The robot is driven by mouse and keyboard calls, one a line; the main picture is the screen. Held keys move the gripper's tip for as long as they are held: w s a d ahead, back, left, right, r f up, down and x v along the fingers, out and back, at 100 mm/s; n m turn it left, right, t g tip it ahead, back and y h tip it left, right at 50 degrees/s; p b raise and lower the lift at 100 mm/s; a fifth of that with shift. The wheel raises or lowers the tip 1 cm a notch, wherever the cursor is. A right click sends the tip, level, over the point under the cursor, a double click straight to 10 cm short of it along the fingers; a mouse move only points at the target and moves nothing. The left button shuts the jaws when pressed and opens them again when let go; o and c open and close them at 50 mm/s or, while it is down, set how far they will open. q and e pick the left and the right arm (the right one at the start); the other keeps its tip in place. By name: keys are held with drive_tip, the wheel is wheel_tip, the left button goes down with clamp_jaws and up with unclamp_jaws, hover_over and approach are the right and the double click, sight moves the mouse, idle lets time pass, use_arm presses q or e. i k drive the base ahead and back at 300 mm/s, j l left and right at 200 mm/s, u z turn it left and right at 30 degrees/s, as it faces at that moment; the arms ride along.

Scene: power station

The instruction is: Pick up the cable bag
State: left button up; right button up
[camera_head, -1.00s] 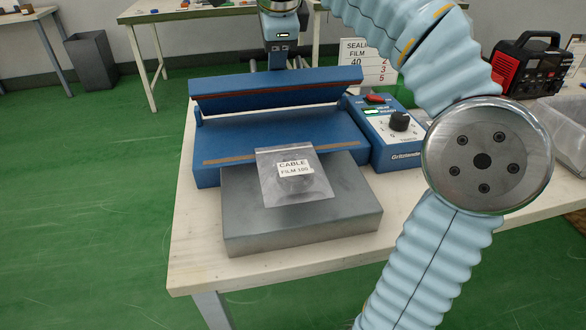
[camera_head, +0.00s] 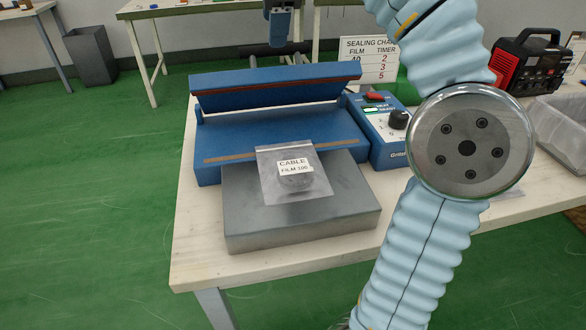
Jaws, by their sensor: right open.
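The cable bag (camera_head: 297,185) is a clear flat pouch with a white label reading CABLE FILM 100. It lies flat on a grey metal block (camera_head: 245,222), with its far edge over the front of the blue heat sealer (camera_head: 222,173). The dark coil inside shows only faintly. The sealer's upper bar (camera_head: 335,90) is raised. My right arm rises on the right side of the view and leaves at the top. My left gripper does not show. Nothing holds the bag.
A sealing chart (camera_head: 383,50) and the control box (camera_head: 380,120) stand right of the sealer. A red and black machine (camera_head: 528,65) and a clear bin (camera_head: 562,125) are farther right. The worktable's front left (camera_head: 195,255) is clear.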

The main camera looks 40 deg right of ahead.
sight(289, 171)
drive_tip(key=k+j, duration=0.2)
drive_tip(key=j, duration=0.2)
drive_tip(key=k+j, duration=0.2)
drive_tip(key=j, duration=0.2)
drive_tip(key=k+j, duration=0.2)
drive_tip(key=j, duration=0.2)
